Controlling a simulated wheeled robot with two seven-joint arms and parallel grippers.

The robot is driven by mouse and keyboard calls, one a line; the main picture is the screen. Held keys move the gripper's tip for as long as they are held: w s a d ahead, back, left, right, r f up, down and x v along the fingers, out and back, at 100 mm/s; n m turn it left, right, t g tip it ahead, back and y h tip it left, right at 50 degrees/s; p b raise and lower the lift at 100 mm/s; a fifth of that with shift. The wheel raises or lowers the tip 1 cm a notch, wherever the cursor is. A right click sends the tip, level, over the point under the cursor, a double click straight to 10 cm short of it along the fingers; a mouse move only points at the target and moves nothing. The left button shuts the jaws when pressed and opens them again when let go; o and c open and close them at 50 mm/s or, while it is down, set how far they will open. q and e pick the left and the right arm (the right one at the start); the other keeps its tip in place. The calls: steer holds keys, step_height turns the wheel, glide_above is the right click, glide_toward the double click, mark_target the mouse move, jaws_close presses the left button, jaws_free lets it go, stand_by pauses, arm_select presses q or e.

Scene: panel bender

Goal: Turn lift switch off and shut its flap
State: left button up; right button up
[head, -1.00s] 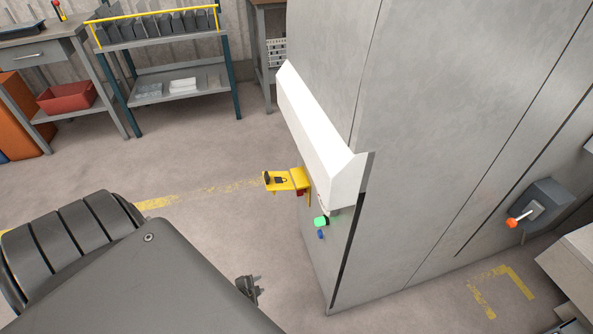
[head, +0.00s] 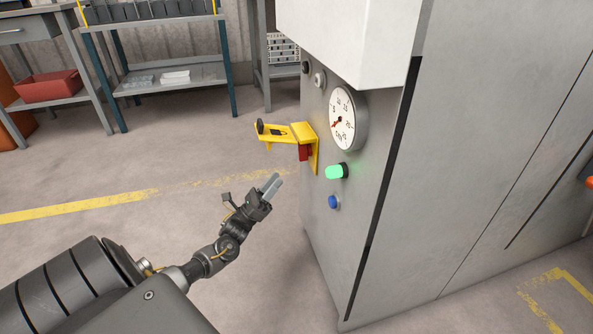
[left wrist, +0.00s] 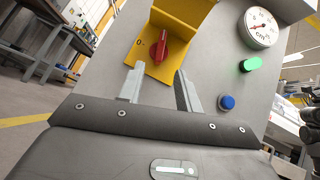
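The lift switch is a red knob (left wrist: 158,50) on a yellow plate, with a mark like an O to its left in the left wrist view. Its grip looks roughly upright there. In the head view the red knob (head: 304,152) is partly hidden. The yellow flap (head: 285,131) stands open, sticking out from the panel above the knob; it also shows in the left wrist view (left wrist: 190,15). My left gripper (head: 273,184) is below and left of the switch, apart from it. In the left wrist view its fingers (left wrist: 160,88) are spread and empty, pointing towards the knob.
A lit green lamp (head: 337,171), a blue button (head: 334,202) and a round gauge (head: 343,118) sit beside the switch on the machine's grey face. A white housing (head: 350,40) juts out above. The floor left of the machine is clear up to the shelf (head: 175,78).

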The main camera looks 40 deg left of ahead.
mark_target(304, 150)
arm_select(q)
steer(key=b+x, duration=0.2)
steer(key=x, duration=0.9)
steer(key=shift+s, duration=0.1)
jaws_close()
